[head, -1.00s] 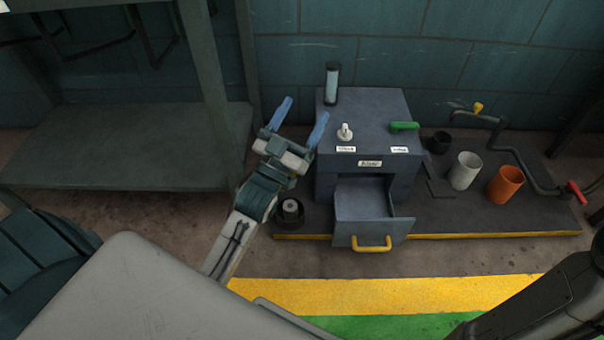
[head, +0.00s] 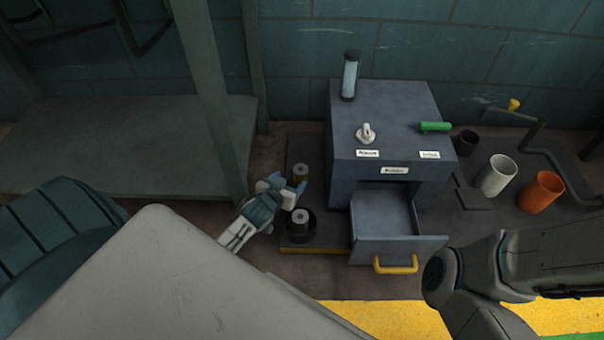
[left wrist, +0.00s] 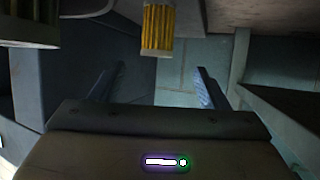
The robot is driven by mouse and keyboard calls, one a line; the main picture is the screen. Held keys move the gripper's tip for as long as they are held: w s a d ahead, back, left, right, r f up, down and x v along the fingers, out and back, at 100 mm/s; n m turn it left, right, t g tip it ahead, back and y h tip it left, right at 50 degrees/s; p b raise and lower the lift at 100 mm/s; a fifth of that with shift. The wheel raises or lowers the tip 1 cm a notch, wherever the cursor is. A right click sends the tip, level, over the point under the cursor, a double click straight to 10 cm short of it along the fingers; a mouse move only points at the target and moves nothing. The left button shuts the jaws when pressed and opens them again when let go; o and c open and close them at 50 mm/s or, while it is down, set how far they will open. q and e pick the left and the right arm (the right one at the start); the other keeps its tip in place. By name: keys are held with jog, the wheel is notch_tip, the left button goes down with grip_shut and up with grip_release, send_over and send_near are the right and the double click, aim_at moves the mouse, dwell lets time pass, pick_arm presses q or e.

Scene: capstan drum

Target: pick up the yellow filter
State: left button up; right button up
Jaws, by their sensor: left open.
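The yellow filter (head: 300,176) stands on the dark base plate to the left of the blue-grey machine, with a grey top and a yellow side. In the left wrist view the yellow pleated filter (left wrist: 158,28) shows at the top, between the lines of my two fingers and apart from them. My left gripper (head: 287,184) is open and empty, just left of and in front of the filter. It also shows in the left wrist view (left wrist: 160,70). My right gripper is out of view; only my right arm shows at lower right.
A dark filter (head: 301,226) stands just in front of the yellow one. The machine (head: 390,120) is close on the right, its drawer (head: 395,225) pulled out. A shelf frame (head: 210,90) stands at left. White (head: 496,176) and orange (head: 541,192) cups stand farther right.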

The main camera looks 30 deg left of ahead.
aim_at(299, 172)
pick_arm(q)
jog(key=shift+b+x, duration=0.5)
jog(key=shift+x, duration=0.4)
jog(key=b+x, duration=0.3)
jog(key=shift+w+d+f+b, duration=0.2)
jog(key=shift+f+b, duration=0.05)
jog(key=shift+b, duration=0.05)
jog(key=shift+w+a+f+b, duration=0.15)
jog(key=shift+w+b, duration=0.2)
jog(key=shift+w, duration=0.35)
jog(key=c, duration=1.1)
